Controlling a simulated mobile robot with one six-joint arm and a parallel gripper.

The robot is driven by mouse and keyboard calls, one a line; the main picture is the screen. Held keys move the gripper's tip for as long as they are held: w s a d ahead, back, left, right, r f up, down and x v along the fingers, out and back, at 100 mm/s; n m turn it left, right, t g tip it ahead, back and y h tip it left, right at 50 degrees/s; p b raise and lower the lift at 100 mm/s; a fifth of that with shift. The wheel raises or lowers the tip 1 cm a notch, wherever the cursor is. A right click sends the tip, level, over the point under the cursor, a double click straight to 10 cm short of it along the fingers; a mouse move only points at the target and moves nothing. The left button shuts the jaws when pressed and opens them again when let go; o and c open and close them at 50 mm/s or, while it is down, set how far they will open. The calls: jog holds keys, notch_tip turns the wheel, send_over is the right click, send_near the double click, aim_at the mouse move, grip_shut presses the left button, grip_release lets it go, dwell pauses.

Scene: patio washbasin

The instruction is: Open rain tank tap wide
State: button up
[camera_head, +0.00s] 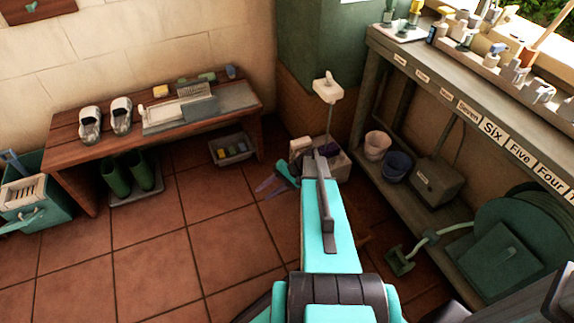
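I cannot make out the rain tank tap for certain in the head view. A dark green upright block (318,42) stands at the back centre; I cannot tell if it is the tank. A pale fitting (326,88) on a thin upright stem stands in front of it. My teal arm reaches up the middle toward the foot of that stem and hides part of the floor there. My gripper (270,186) is small and partly hidden beyond the arm, left of the stem's foot. Its fingers are too unclear to tell open from shut, and no held thing shows.
A wooden bench (75,165) with shoes and a tray stands left, green boots (130,175) below it. A grey crate (231,149) sits near its right end. A long labelled shelf (450,95) runs along the right, with buckets and a green hose reel (515,235) below. The left-centre floor is clear.

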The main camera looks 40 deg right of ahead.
jog(key=s+a+f+n+g+h, duration=0.1)
jog(key=s+a+f+n+g, duration=0.2)
jog(key=s+a, duration=0.45)
jog(key=s+a+f+n+g+h, duration=0.1)
jog(key=s+a+f+g+h, duration=0.25)
jog(key=a, duration=0.75)
jog(key=s+a+f+n+g+h, duration=0.1)
jog(key=s+a+f+n+h, duration=0.1)
jog(key=s, duration=0.6)
jog(key=s+a+f+n+g+h, duration=0.1)
jog(key=s+a+n, duration=0.3)
jog(key=s, duration=0.4)
jog(key=shift+s+a+f+g+h, duration=0.25)
jog(key=shift+a+f+g+h, duration=0.1)
jog(key=shift+a+f+h, duration=0.25)
jog(key=shift+r, duration=0.1)
